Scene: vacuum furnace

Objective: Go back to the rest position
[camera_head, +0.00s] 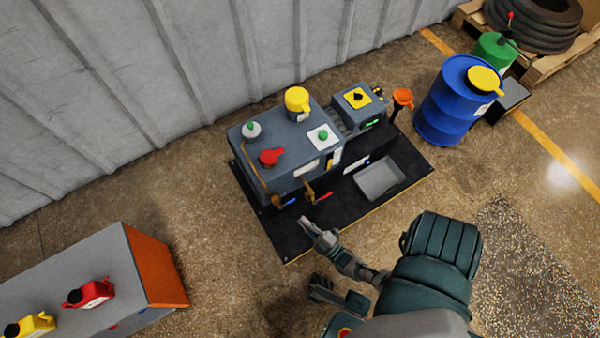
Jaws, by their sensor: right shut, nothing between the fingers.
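My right gripper (308,227) is shut and empty. It is above the front edge of the black base of the furnace unit (290,165), near its brown handles. No contact with the unit can be made out. My green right arm comes in from the bottom right. A dark, ridged part that may be my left gripper (322,290) shows below the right gripper, close to the bottom edge. Its fingers cannot be made out clearly.
The unit carries a yellow cap (297,101), a red knob (272,157) and a grey tray (380,179). A blue drum (450,105) stands at the right. A grey-topped bench (95,265) with red and yellow cans is at lower left. Floor is clear between bench and unit.

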